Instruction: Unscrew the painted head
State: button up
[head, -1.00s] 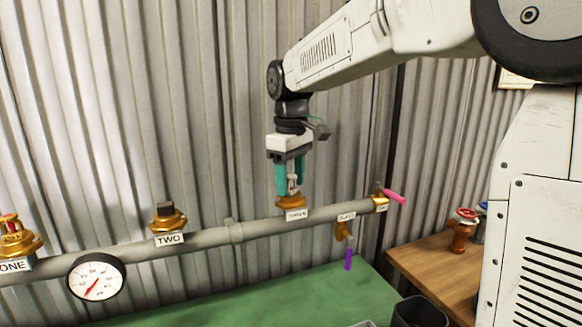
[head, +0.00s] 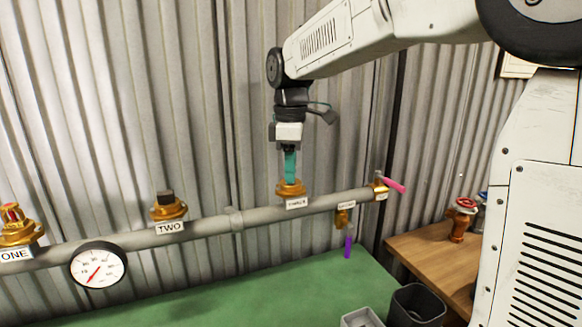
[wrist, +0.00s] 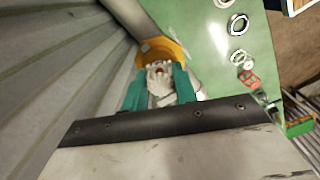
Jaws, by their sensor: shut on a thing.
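My gripper (head: 290,178) points straight down over the brass fitting labelled THREE (head: 291,188) on the grey pipe (head: 262,219). Its teal fingers are shut on a pale head with a red spot (wrist: 158,70), seen between the fingertips in the wrist view. In the head view the fingers hide this head. The brass fitting also shows in the wrist view (wrist: 163,47), just beyond the fingertips. Fitting TWO (head: 168,210) has a dark square head, and fitting ONE (head: 13,225) has a head with red on it. I cannot tell how far the held head is unscrewed.
A gauge (head: 98,266) hangs on the pipe at left. A pink lever (head: 395,186) and a purple lever (head: 348,247) stick out at right. A dark bin (head: 418,304) and a grey box (head: 362,318) stand in front. A red-wheeled valve (head: 463,215) stands on the wooden table (head: 425,254).

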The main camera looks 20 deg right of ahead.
dwell(0.3)
jog(key=n, duration=0.5)
jog(key=shift+n, duration=0.4)
jog(key=n, duration=0.5)
jog(key=shift+r+n, duration=0.1)
jog(key=shift+n, duration=0.3)
jog(key=o, duration=1.1)
jog(key=shift+c, duration=0.2)
